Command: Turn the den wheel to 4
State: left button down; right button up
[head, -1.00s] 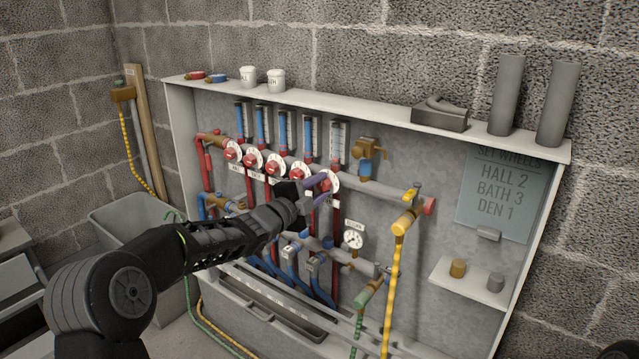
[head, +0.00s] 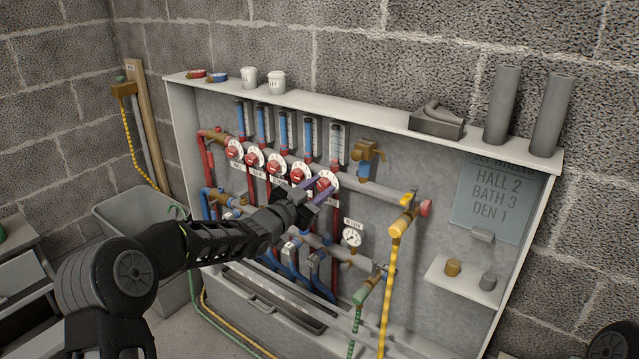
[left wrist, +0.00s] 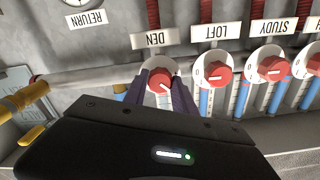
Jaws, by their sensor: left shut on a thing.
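The den wheel is the red knob on a white dial at the right end of the row in the head view (head: 325,182). In the left wrist view the den wheel (left wrist: 160,82) sits by the DEN label (left wrist: 156,39). My left gripper (head: 318,190) is shut on the den wheel, with one finger on each side of the red knob. A white mark shows on the knob; the dial's numbers are too small or hidden to read. The right gripper is not in view.
Further red wheels, LOFT (left wrist: 212,74) and STUDY (left wrist: 270,68) among them, stand close beside it. A yellow hose (head: 390,270) hangs to the right. A sign (head: 497,190) reads HALL 2, BATH 3, DEN 1. A shelf (head: 380,108) runs above.

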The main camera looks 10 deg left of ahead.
pick_arm(q)
jog(key=n+p, duration=0.2)
jog(key=n, duration=0.3)
jog(key=shift+n, duration=0.4)
jog(key=shift+f+n+p, duration=0.1)
jog(key=shift+n+p, duration=0.6)
jog(key=shift+n, duration=1)
jog(key=c, duration=1)
grip_release()
jog(key=v, duration=0.8)
